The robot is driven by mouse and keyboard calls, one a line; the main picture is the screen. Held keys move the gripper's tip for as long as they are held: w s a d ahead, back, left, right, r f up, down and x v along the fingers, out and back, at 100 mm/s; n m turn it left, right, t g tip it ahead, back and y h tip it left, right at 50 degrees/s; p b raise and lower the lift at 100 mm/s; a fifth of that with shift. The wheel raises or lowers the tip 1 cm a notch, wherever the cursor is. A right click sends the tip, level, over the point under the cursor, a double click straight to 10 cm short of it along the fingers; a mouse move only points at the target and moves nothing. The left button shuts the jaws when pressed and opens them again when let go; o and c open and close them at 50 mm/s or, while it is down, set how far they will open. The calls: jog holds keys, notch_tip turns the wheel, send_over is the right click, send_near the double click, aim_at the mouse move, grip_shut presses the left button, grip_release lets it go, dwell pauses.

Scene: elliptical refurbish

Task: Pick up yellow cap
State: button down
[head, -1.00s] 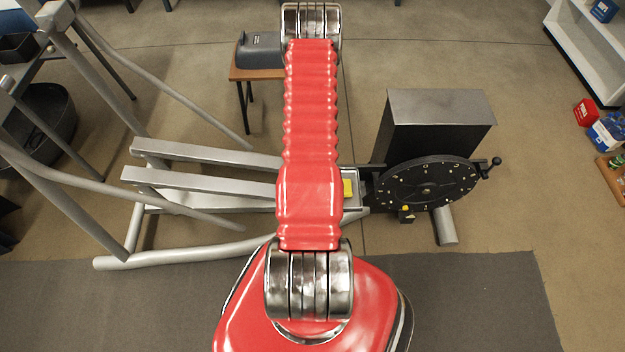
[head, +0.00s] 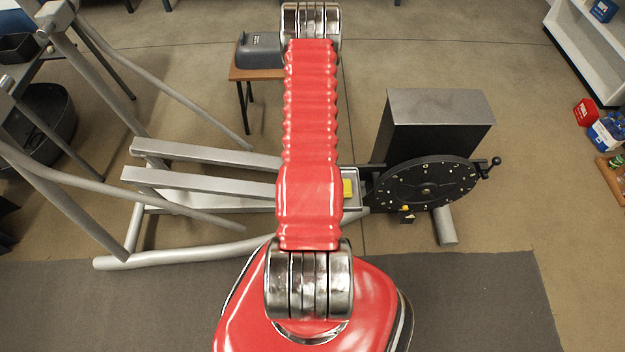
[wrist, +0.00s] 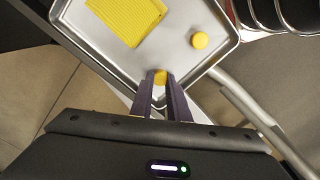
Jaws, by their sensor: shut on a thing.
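In the wrist view, my gripper (wrist: 160,94) has its two dark fingers closed around a small yellow cap (wrist: 160,77), which shows at the fingertips by the edge of a metal tray (wrist: 178,62). I cannot tell whether this cap still touches the tray. A second round yellow cap (wrist: 200,40) sits in the tray to the upper right, apart from the fingers. In the head view, the gripper is hidden behind my red arm.
A yellow ridged pad (wrist: 124,18) lies in the tray and partly shows in the head view (head: 348,189). An elliptical frame (head: 200,154) spreads left. A black crank disc (head: 428,186) and a grey-topped housing (head: 436,125) stand right. A grey mat (head: 480,300) lies in front.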

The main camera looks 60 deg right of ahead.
dwell(0.4)
notch_tip(320, 180, up, 10)
dwell(0.6)
jog(key=shift+s, duration=0.15)
dwell(0.9)
